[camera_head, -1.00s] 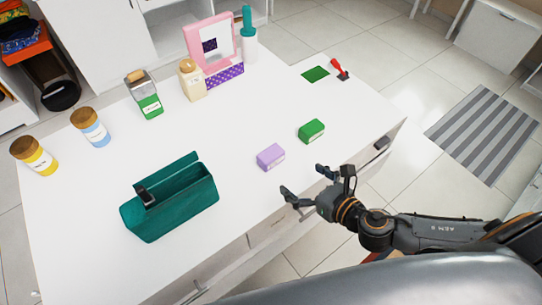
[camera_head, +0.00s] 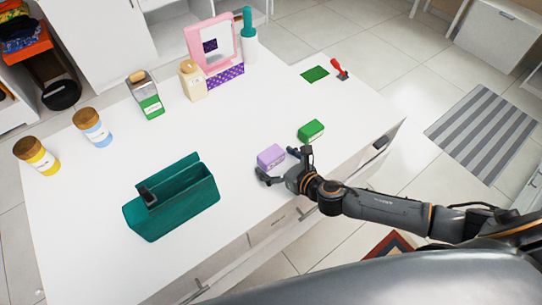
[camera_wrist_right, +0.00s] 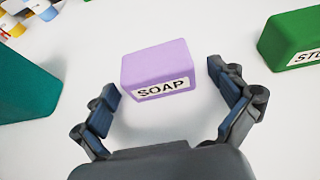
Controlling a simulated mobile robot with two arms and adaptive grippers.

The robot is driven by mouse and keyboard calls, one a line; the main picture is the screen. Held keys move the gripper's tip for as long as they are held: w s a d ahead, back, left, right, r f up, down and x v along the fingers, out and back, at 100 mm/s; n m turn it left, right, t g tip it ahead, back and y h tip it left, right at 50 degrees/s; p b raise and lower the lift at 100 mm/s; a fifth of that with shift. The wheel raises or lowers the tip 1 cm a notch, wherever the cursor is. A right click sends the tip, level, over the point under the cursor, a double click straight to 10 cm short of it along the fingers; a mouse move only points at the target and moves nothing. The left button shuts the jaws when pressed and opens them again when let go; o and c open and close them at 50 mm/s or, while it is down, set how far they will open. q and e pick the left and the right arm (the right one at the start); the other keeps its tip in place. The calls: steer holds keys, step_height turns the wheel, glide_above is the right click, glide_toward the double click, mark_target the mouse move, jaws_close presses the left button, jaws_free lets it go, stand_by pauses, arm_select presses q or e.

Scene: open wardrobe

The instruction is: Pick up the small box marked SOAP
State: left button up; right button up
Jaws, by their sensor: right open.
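The small lilac box marked SOAP (camera_head: 271,156) sits on the white table near its front edge. It also shows in the right wrist view (camera_wrist_right: 157,68), with its black-on-white label facing my gripper. My right gripper (camera_head: 278,165) is open and low over the table, just in front of the box. In the right wrist view the two fingers (camera_wrist_right: 167,103) are spread, one toward each side of the box's near face. The box stands mostly ahead of the fingertips, and nothing is held. My left gripper is not in view.
A green box (camera_head: 311,131) stands to the right of the soap box. A teal open container (camera_head: 172,217) stands to the left. Several jars, a bottle (camera_head: 249,45) and a pink-framed mirror (camera_head: 196,40) stand farther back. The white table (camera_head: 235,125) is clear behind the soap box.

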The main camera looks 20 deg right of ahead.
steer(key=shift+w+a+f, duration=0.2)
steer(key=shift+w+a, duration=0.05)
steer(key=shift+w, duration=0.2)
steer(key=c, duration=1.2)
steer(key=shift+c, duration=0.2)
